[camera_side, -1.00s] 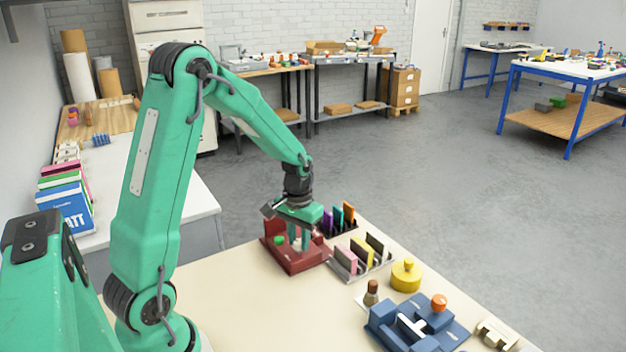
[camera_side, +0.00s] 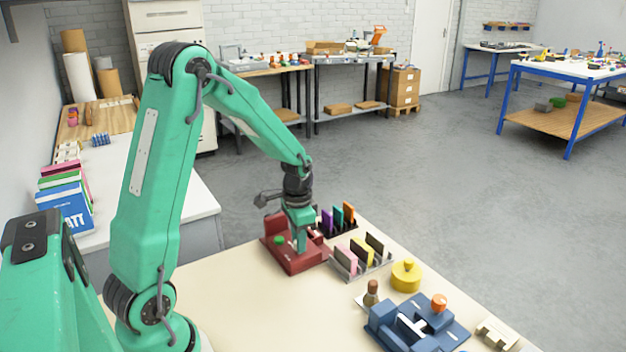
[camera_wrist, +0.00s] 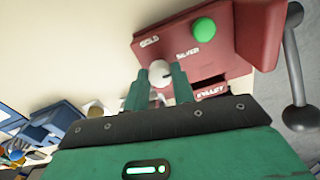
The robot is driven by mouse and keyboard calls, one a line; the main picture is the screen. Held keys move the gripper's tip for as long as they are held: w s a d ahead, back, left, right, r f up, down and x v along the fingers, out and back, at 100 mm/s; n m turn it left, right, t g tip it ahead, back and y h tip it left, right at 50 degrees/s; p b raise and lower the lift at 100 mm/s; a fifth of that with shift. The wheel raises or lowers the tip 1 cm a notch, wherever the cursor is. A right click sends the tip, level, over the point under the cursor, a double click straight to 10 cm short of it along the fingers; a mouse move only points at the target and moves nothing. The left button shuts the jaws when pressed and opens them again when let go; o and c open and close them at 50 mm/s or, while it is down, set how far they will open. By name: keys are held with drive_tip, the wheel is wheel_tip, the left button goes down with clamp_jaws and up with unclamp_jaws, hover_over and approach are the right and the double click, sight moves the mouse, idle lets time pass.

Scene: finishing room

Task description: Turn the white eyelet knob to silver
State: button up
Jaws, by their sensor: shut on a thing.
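The red eyelet press (camera_side: 293,266) stands on the cream bench in the side view. In the wrist view the red press (camera_wrist: 232,55) shows the labels GOLD and SILVER and a round green button (camera_wrist: 203,30). The white knob (camera_wrist: 159,70) sits between my fingertips near these labels. A dark mark on it lies on its right side, toward the SILVER label. My gripper (camera_wrist: 162,80) is shut on the knob, one finger on each side. In the side view my gripper (camera_side: 301,242) points down over the press, and its fingers hide the knob.
A grey lever with round ends (camera_wrist: 294,70) stands beside the press. Racks with coloured plates (camera_side: 362,262), a yellow round pot (camera_side: 406,277), a brown-topped stamp (camera_side: 371,293) and a blue fixture (camera_side: 385,322) stand to the right. The bench front is clear.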

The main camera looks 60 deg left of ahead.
drive_tip(key=shift+w, duration=0.15)
drive_tip(key=o, duration=1)
drive_tip(key=shift+r, duration=0.1)
drive_tip(key=shift+r, duration=3.85)
drive_tip(key=shift+d, duration=0.1)
